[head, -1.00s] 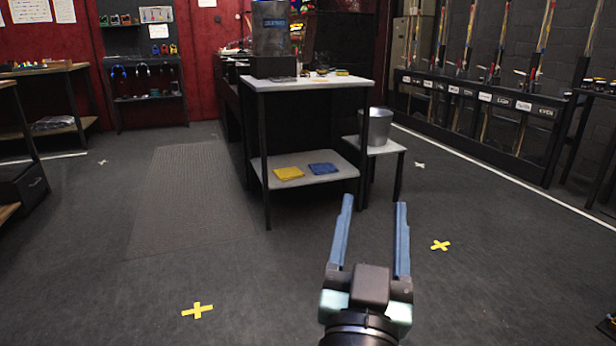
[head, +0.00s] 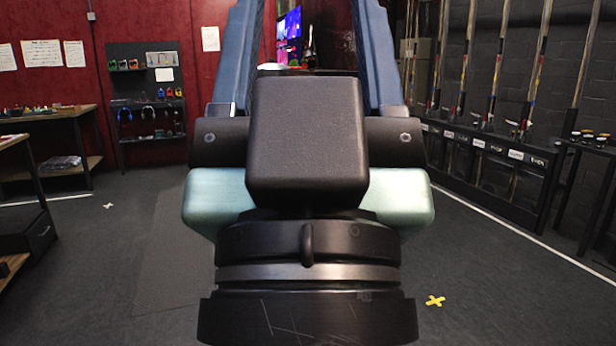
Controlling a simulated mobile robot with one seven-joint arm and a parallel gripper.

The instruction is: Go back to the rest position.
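My gripper (head: 307,22) fills the middle of the head view, raised close to the camera. Its dark body and pale green sides face me. The two blue fingers point up and stand wide apart, with their tips beyond the top edge of the picture. Nothing shows between the visible parts of the fingers except the background. The gripper hides most of what stands behind it.
A wooden workbench (head: 62,114) stands at the left by the red wall. A dark shelf unit (head: 124,82) with several small items is beside it. A long rack (head: 470,150) with upright poles runs along the right wall. A yellow cross (head: 434,301) marks open floor.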

